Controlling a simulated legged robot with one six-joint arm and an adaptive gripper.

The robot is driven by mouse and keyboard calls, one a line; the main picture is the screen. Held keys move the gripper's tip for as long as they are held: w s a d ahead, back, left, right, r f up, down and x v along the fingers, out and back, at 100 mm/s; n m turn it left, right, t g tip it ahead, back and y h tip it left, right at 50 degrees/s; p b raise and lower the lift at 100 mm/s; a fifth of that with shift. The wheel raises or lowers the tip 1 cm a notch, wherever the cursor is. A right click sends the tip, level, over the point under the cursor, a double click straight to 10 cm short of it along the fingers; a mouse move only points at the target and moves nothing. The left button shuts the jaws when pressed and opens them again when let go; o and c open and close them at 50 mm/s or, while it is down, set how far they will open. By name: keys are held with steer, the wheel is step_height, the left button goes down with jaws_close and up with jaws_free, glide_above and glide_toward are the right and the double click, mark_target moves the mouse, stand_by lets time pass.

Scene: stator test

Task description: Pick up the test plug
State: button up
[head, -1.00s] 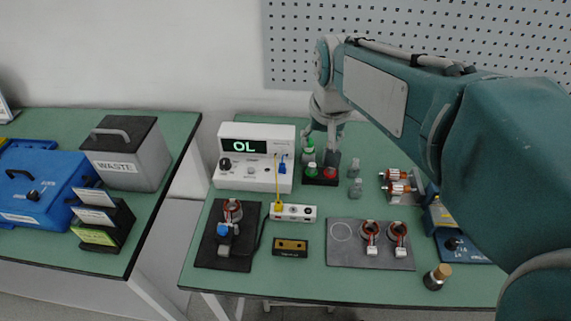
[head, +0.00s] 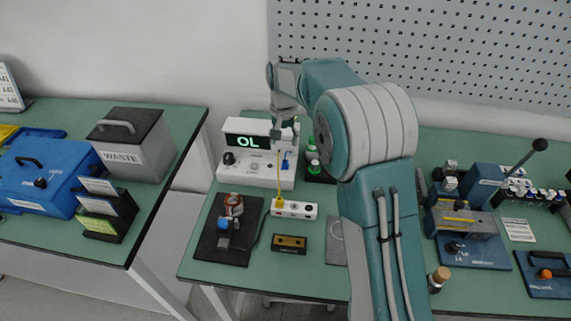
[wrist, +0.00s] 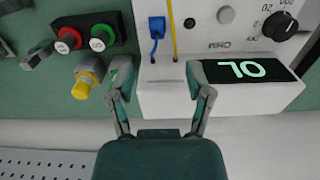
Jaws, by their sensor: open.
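The white meter (head: 240,179) with a green "OL" display stands at the back of the middle bench. A yellow plug (head: 277,203) on a yellow cable sits at the white socket strip (head: 301,210). A blue plug (head: 285,165) is at the meter's front; it also shows in the wrist view (wrist: 157,26) beside the yellow cable (wrist: 172,35). I cannot tell which of the two is the test plug. My gripper (wrist: 159,72) is open and empty, above the meter's back edge. The blue plug lies beyond the fingertips, apart from them.
A black fixture with a wound stator (head: 233,205) and a small dark block (head: 289,244) lie in front. My arm hides part of the grey mat (head: 336,240).

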mark_target(285, 160)
step_height(285, 160, down, 9)
steer(key=shift+d+r, duration=0.15)
stand_by(0.4)
jaws_close()
